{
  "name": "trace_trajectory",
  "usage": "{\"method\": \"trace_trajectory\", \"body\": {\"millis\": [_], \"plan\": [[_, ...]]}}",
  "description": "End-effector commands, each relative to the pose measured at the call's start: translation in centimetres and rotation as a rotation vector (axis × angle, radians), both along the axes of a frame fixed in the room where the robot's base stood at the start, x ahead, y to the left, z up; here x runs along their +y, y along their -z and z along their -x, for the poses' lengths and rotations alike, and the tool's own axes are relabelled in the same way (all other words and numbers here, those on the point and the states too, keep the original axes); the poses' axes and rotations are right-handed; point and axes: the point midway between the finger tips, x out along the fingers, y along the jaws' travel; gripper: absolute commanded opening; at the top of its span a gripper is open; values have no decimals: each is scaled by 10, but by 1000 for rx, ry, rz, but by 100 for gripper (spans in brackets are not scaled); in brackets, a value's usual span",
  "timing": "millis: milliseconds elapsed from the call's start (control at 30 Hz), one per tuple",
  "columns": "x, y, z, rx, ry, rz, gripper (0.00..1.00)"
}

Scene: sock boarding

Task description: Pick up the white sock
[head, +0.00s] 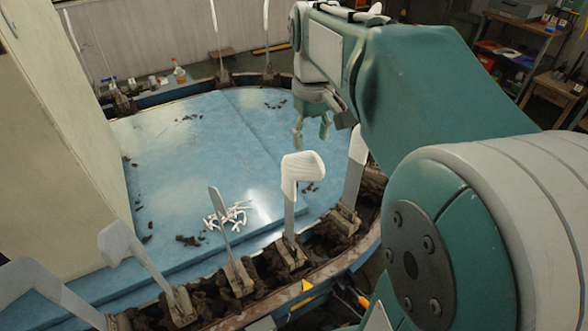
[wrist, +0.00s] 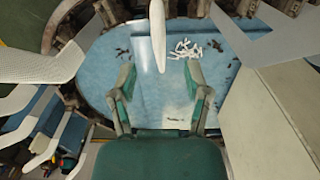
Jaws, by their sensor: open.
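The white sock (head: 302,168) shows faint ribbing and covers the top of an upright foot-shaped board at the front edge of the blue surface. My gripper (head: 311,130) hangs behind and above it in the head view, apart from it. In the wrist view my gripper (wrist: 160,82) is open, with two green-grey fingers spread wide and nothing held. A narrow white upright shape (wrist: 157,36), likely the sock seen edge-on, lies just beyond and between the fingertips.
The blue surface (head: 170,160) holds dark scraps and a pile of white pieces (head: 229,215). Other boards stand around the rim, one (head: 355,165) close to the right of the sock, another (head: 222,215) to its left. A tall pale cabinet (head: 60,150) stands at left.

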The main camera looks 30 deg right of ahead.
Motion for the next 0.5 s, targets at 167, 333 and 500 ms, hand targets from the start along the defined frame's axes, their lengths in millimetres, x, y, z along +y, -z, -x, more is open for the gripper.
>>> {"method": "trace_trajectory", "body": {"millis": [167,333,500], "plan": [[0,16,-2,2,0,-1,62],[0,43,-5,4,0,-1,62],[0,56,-6,-1,0,0,62]]}}
